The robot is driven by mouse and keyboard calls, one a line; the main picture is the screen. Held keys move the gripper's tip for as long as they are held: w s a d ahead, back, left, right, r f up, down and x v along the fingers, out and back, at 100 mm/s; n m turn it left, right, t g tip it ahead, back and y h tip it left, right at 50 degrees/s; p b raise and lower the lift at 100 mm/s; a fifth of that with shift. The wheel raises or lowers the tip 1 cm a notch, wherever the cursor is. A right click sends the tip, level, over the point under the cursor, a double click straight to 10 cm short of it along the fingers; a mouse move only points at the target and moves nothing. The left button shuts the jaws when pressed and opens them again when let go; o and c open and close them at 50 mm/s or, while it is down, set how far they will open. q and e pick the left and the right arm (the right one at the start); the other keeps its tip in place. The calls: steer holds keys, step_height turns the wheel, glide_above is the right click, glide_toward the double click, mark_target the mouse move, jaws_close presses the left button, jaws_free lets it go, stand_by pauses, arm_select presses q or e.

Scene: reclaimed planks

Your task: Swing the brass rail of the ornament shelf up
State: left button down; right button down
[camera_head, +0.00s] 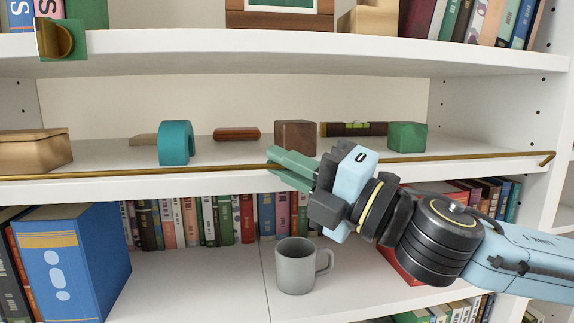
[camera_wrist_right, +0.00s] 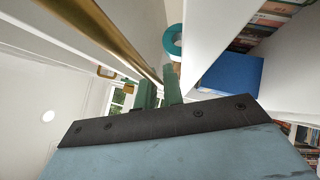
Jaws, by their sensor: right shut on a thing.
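The ornament shelf (camera_head: 220,187) is the white middle board, with a thin brass rail (camera_head: 120,172) running along its front edge. The rail lies low, close to the board, and its right end bends back near the right side wall. My right gripper (camera_head: 275,167) has its green fingers shut on the rail near mid-shelf, and they hide a short stretch of it. In the right wrist view the rail (camera_wrist_right: 110,35) runs from the upper left down to the fingers (camera_wrist_right: 158,88). My left gripper is in neither view.
Below are a grey mug (camera_head: 296,267), a blue binder (camera_head: 75,262) and books. The upper shelf (camera_head: 280,52) overhangs.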

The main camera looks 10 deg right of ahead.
steer(key=shift+r, duration=0.15)
steer(key=c, duration=1.6)
jaws_free()
steer(key=shift+o, duration=0.3)
steer(key=shift+f, duration=0.2)
steer(key=shift+f, duration=0.1)
